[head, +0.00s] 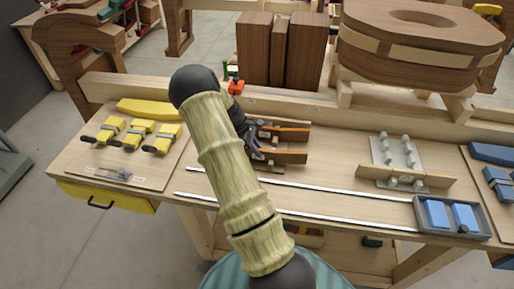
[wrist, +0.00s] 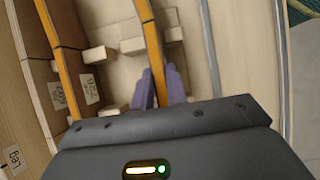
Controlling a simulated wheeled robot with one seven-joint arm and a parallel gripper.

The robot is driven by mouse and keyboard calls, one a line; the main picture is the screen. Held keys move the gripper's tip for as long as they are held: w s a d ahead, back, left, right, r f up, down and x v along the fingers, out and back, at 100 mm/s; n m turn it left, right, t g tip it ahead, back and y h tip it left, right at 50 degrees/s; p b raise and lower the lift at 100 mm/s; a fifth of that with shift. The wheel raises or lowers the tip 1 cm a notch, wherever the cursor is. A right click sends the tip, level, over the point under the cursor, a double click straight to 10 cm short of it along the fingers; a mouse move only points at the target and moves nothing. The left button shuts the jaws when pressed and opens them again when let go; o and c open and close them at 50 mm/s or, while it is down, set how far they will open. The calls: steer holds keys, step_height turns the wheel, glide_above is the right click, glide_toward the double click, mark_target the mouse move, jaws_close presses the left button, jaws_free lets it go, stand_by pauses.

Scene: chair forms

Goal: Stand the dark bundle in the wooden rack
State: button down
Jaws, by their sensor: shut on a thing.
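My gripper (wrist: 159,88) shows in the wrist view with two purple fingers shut on a dark bundle (wrist: 150,38), a thin curved strip with an orange edge. In the head view the held bundle (head: 285,157) is the nearer of two, over the wooden rack; my arm partly hides my gripper (head: 256,150). The pale rack (wrist: 120,78) has small upright blocks, and the held bundle runs among them. I cannot tell whether its lower edge touches the rack floor. A second dark bundle (head: 287,132) stands parallel on the far side; it also shows in the wrist view (wrist: 66,55).
Two silver rails (head: 300,188) lie in front of the rack. A pale jig with grey pegs (head: 398,152) and a grey tray of blue blocks (head: 450,216) are to the right. Yellow clamps (head: 125,137) lie left. A wooden beam (head: 350,119) runs behind.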

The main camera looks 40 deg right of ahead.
steer(key=shift+s, duration=0.2)
steer(key=shift+f, duration=0.25)
steer(key=c, duration=1.3)
jaws_free()
steer(key=shift+w, duration=0.1)
steer(key=b+v, duration=0.4)
steer(key=v, duration=1.3)
steer(key=shift+d+r+b, duration=0.1)
steer(key=shift+r+b, duration=0.15)
steer(key=shift+b, duration=0.05)
